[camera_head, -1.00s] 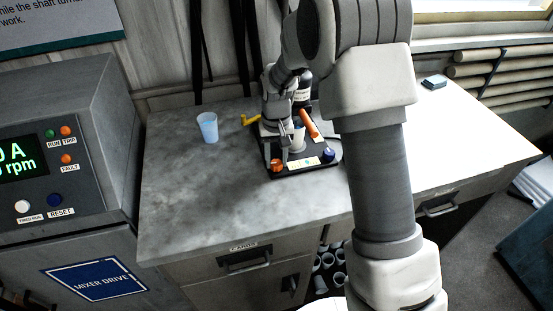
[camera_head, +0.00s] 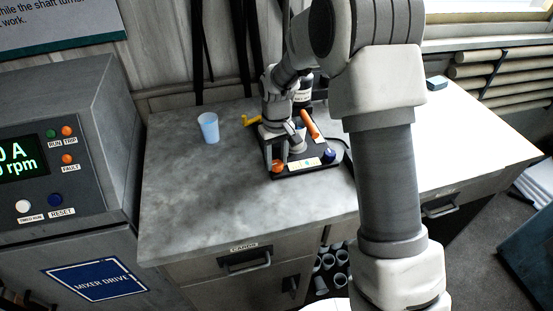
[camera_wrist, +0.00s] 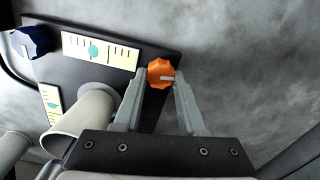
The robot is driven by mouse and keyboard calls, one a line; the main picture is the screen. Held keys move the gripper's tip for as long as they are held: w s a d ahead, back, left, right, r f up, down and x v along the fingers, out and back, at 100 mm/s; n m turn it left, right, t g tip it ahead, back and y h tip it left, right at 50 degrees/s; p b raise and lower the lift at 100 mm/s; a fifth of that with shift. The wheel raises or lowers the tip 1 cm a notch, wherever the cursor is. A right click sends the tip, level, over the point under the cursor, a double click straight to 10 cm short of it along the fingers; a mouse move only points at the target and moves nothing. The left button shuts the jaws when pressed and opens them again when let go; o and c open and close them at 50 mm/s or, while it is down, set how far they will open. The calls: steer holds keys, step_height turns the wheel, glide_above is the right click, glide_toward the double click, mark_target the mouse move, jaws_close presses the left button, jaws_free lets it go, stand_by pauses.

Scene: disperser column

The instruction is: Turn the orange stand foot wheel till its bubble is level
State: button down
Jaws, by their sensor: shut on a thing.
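The orange foot wheel (camera_wrist: 160,73) sits at a corner of the dark stand base; it also shows in the head view (camera_head: 278,167). My gripper (camera_wrist: 160,82) is shut on it, one finger at each side; in the head view the gripper (camera_head: 277,158) reaches down to the stand from behind. A pale streak marks the wheel. In the wrist view a bubble vial (camera_wrist: 118,52) lies between the orange and blue wheels, its green bubble a little left of its middle. A second vial (camera_wrist: 55,117) has a green bubble near its visible middle.
The blue wheel (camera_wrist: 33,41) is at the other corner. A blue cup (camera_head: 208,128) stands left on the bench. An orange-handled part (camera_head: 311,124) lies behind. The bench (camera_head: 200,190) is clear in front.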

mark_target(277, 162)
steer(key=shift+c, duration=2.3)
jaws_free()
step_height(277, 162, up, 18)
steer(key=p, duration=0.1)
steer(key=shift+f, duration=0.25)
steer(key=s+d+r+m+t, duration=0.1)
steer(key=s+d+r+t, duration=0.2)
steer(key=s, duration=0.4)
steer(key=s+d+r+m, duration=0.1)
steer(key=s+d+r, duration=0.3)
steer(key=s+r, duration=0.25)
steer(key=s+d+f+m+t, duration=0.1)
steer(key=s, duration=0.5)
steer(key=s+d+f+m+t, duration=0.1)
steer(key=s+d, duration=0.1)
steer(key=s, duration=0.4)
steer(key=shift+s+f+t, duration=0.3)
steer(key=shift+s, duration=0.05)
